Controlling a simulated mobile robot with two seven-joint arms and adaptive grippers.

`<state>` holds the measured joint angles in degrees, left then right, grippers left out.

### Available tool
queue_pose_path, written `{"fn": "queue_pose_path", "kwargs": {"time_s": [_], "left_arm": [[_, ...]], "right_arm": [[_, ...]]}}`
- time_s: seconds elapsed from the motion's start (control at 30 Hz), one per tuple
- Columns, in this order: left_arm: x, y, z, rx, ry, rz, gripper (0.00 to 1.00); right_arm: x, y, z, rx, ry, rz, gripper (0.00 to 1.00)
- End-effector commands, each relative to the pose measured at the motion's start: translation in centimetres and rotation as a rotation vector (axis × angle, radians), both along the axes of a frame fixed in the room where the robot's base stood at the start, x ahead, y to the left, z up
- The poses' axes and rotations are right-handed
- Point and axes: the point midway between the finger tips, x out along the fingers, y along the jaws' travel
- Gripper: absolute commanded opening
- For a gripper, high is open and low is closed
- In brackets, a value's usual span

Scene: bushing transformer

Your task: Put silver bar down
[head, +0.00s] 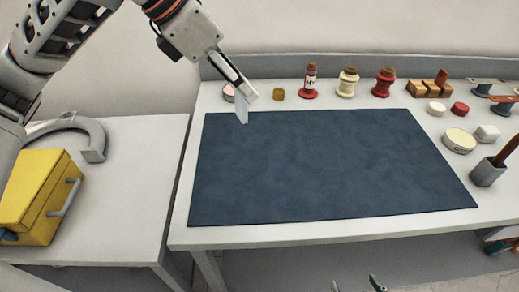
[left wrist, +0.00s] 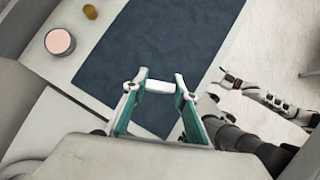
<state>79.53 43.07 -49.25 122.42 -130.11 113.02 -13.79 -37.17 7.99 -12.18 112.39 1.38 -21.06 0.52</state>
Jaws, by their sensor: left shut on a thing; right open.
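My left gripper (head: 246,92) is shut on the silver bar (head: 242,110), which hangs from the fingertips over the back left corner of the dark blue mat (head: 330,165) in the head view. In the left wrist view the bar (left wrist: 160,86) is a pale short block between the two teal-lined fingers, seen against the mat (left wrist: 150,40). It appears held above the mat; the exact height is hard to tell. My right gripper (left wrist: 220,78) shows small in the left wrist view, open and empty, off to the right of the mat.
A wooden block holder (head: 425,88) and a grey cup (head: 487,173) are at right. A yellow box (head: 38,195) sits on the left table. The mat is bare.

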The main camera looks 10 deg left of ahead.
Motion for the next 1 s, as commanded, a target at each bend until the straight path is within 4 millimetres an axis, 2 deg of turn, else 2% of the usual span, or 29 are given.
{"fn": "queue_pose_path", "kwargs": {"time_s": [0.03,0.1,0.5,0.77,1.0], "left_arm": [[-0.1,0.0,-1.5,0.000,0.008,0.000,0.04],[-0.1,0.0,-3.2,0.000,0.008,0.000,0.04],[-0.1,0.0,-12.3,0.000,0.007,0.001,0.04],[0.0,0.0,-14.6,0.001,0.002,0.002,0.04],[-0.1,0.0,-17.7,0.000,0.005,0.002,0.04]], "right_arm": [[0.0,0.0,-0.1,0.000,0.000,0.000,0.69],[0.0,0.0,-0.1,0.000,0.000,0.000,0.69],[0.0,0.0,-0.3,0.000,0.001,-0.001,0.69],[0.0,0.0,-0.3,0.000,0.001,-0.001,0.69],[-0.1,0.0,-0.3,0.000,0.001,-0.001,0.69]]}}
